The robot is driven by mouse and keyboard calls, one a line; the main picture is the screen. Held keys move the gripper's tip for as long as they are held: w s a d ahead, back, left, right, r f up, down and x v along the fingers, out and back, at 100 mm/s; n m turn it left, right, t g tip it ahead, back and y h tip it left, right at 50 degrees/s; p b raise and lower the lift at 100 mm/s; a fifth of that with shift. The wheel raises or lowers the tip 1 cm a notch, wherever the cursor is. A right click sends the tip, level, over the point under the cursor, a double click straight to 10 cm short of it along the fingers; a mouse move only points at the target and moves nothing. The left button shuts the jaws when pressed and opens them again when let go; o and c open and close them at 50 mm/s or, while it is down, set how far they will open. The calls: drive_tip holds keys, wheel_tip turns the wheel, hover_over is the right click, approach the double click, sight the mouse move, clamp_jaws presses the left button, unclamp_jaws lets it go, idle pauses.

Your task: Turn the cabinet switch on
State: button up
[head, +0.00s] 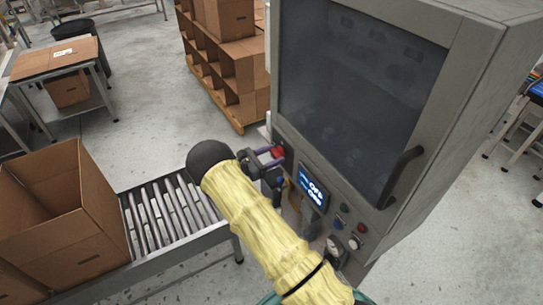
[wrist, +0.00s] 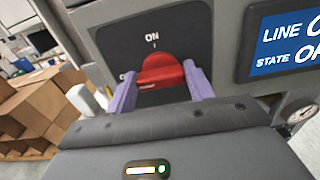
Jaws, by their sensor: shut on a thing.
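The red cabinet switch (wrist: 162,72) sits on a dark plate marked ON above it, with a partly hidden label at its left. In the head view the switch (head: 278,152) shows small and red on the front of the grey cabinet (head: 350,145). My gripper (wrist: 160,92) has its two purple fingers on the left and right sides of the red knob, shut on it. In the head view my gripper (head: 272,157) reaches the cabinet front. The knob lies roughly sideways in the wrist view; its exact setting is hard to tell.
A lit blue display (head: 313,188) is right of the switch, with buttons (head: 342,209) below. A door handle (head: 402,176) sticks out farther right. A roller conveyor (head: 160,218) bears an open carton (head: 62,205) at left. Stacked boxes (head: 232,75) stand behind.

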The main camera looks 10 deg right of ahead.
drive_tip(key=shift+f+b, duration=0.1)
drive_tip(key=shift+b, duration=0.25)
drive_tip(key=m+b, duration=0.6)
drive_tip(key=b, duration=0.1)
drive_tip(key=m+b, duration=0.3)
drive_tip(key=b, duration=0.1)
drive_tip(key=shift+s+f, duration=0.15)
drive_tip(key=shift+f, duration=0.15)
drive_tip(key=m+b, duration=0.8)
drive_tip(key=b, duration=0.3)
drive_tip(key=shift+r+m+b, duration=0.1)
drive_tip(key=shift+m+b, duration=0.4)
drive_tip(key=shift+b, duration=0.05)
drive_tip(key=o, duration=1)
